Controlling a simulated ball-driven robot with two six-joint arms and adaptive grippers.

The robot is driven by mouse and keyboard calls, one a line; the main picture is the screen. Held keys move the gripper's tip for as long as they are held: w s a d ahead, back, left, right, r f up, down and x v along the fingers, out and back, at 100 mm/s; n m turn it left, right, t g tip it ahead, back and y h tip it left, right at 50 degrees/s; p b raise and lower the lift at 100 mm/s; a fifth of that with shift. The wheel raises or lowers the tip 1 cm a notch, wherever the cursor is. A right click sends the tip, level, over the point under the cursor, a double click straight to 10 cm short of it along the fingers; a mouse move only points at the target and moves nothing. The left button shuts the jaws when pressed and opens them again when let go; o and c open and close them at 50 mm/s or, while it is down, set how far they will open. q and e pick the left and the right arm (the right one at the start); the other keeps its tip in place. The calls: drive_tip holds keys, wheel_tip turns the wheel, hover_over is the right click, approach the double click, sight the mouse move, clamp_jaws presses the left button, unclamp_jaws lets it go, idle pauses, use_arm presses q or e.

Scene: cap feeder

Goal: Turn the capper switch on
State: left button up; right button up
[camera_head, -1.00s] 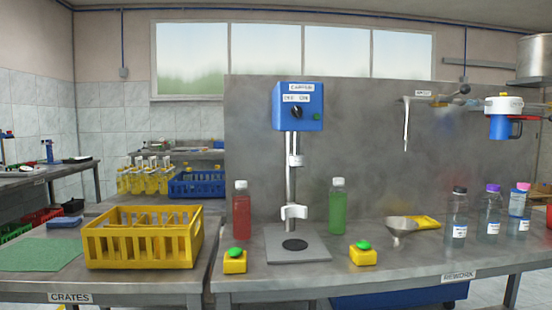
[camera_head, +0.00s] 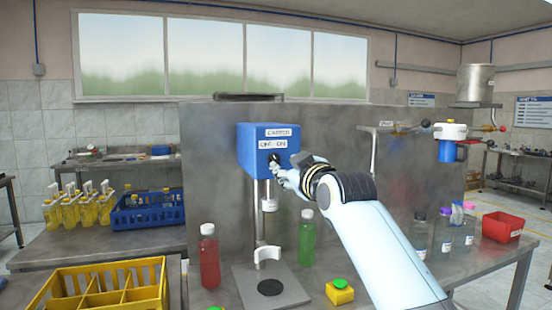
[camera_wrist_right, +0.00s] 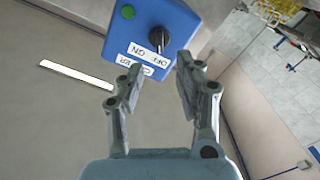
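The blue capper box (camera_head: 252,150) stands on a metal post above the bench. Its front has a CAPPER label, an OFF/ON label and a dark rotary switch (camera_head: 273,158). The box (camera_wrist_right: 180,22) and switch (camera_wrist_right: 158,38) also show in the right wrist view, with a green button on the box. My right gripper (camera_head: 279,170) is at the box front in the head view. In the right wrist view its fingers (camera_wrist_right: 160,72) are spread and empty, with the switch just beyond the tips. My left gripper is not in view.
Below the capper are a red bottle (camera_head: 209,258), a green bottle (camera_head: 307,240) and a yellow button box (camera_head: 340,293). A yellow crate (camera_head: 160,272) is at the lower left. A grey panel (camera_head: 215,130) stands behind.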

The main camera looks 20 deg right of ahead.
sight(276, 160)
drive_tip(key=w, duration=0.6)
drive_tip(key=shift+p, duration=0.35)
drive_tip(key=shift+w, duration=0.75)
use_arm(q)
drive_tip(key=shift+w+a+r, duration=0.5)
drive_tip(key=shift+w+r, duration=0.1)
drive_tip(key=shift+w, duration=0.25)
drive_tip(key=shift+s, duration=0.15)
use_arm(e)
drive_tip(key=shift+c, duration=0.4)
clamp_jaws()
